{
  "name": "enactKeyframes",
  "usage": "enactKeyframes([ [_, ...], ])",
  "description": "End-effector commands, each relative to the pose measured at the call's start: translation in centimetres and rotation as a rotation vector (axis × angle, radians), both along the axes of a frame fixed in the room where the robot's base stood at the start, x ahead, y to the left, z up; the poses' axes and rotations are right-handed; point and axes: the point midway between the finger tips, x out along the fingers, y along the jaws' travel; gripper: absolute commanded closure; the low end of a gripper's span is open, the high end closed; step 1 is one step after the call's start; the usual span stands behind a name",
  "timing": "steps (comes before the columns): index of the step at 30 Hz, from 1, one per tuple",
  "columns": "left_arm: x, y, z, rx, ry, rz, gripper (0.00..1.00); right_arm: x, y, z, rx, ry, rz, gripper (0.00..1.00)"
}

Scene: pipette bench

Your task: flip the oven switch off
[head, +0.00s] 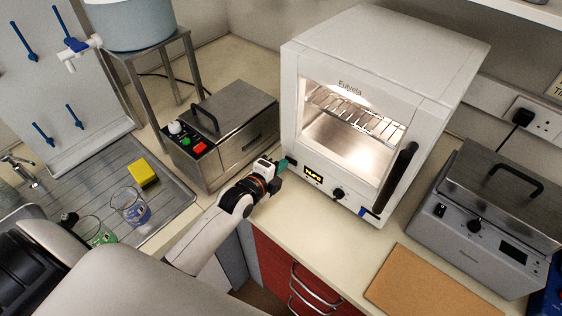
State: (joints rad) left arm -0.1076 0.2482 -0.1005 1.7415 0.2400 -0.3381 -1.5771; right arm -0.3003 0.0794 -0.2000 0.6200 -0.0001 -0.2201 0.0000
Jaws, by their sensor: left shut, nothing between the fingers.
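The white oven (375,66) stands on the bench at the middle right, with a lit window and wire racks inside. No switch shows clearly; the panel's left end is partly hidden by the gripper. My right gripper is not in view.
A steel bath with a lid (235,110) stands just left of the gripper. A grey lidded bath (490,215) and a brown board (428,283) lie to the right. Beakers (131,207) and a yellow sponge (142,173) are on the left drainer. Bench before the oven is clear.

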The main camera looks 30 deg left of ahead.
Motion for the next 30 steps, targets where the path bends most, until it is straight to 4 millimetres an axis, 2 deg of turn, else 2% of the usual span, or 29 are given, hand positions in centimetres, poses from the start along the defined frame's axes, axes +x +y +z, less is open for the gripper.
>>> enactKeyframes([
  [13, 0.4, -0.1, -0.1, 0.001, 0.000, -0.001, 1.00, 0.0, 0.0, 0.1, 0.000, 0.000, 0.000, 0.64],
  [24, 1.2, 0.7, -0.1, 0.009, -0.005, -0.104, 1.00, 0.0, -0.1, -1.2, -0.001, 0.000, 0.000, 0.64],
  [30, 1.2, 0.5, 0.2, -0.001, -0.007, -0.096, 1.00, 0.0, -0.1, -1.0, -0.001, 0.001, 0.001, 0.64],
])
